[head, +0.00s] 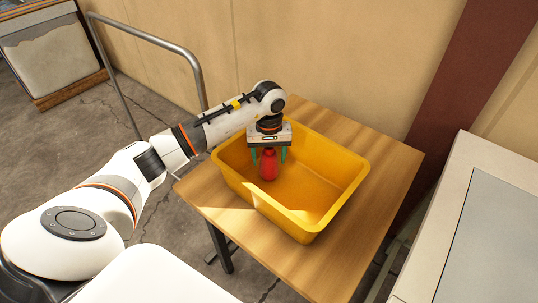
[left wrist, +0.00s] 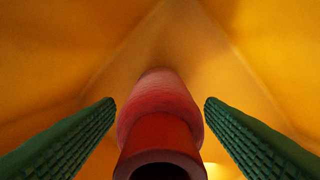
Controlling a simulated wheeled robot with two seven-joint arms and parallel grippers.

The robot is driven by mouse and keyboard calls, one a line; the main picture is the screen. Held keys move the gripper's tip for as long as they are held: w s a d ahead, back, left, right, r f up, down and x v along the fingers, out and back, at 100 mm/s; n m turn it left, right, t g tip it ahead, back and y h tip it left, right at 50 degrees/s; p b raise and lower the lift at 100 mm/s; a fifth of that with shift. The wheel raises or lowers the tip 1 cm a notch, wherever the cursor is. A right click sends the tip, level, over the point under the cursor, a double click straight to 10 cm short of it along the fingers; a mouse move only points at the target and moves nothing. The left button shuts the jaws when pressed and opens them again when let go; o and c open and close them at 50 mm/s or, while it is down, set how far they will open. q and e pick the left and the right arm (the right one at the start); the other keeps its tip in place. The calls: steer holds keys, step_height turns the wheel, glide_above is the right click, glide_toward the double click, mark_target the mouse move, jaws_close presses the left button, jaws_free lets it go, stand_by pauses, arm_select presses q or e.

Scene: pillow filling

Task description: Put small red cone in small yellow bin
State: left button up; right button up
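The small red cone (head: 268,165) is inside the yellow bin (head: 345,200), toward its back left part. My left gripper (head: 268,160) reaches down into the bin from above, with one green finger on each side of the cone. In the left wrist view the cone (left wrist: 160,115) lies between the two finger pads (left wrist: 159,105), its dark hollow end toward the camera. Gaps show between the pads and the cone, so the gripper is open around it. Whether the cone touches the bin floor is hard to tell. My right gripper is not in view.
The bin stands on a wooden table (head: 360,270) with bare wood around it. A metal rail (head: 145,38) stands behind on the left, and a grey-topped cabinet (head: 490,240) is at the right. A wall is close behind the table.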

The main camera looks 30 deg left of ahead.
arm_select(q)
steer(key=shift+r, duration=0.25)
step_height(320, 180, up, 12)
steer(key=shift+f+b, duration=0.1)
steer(key=shift+b, duration=0.55)
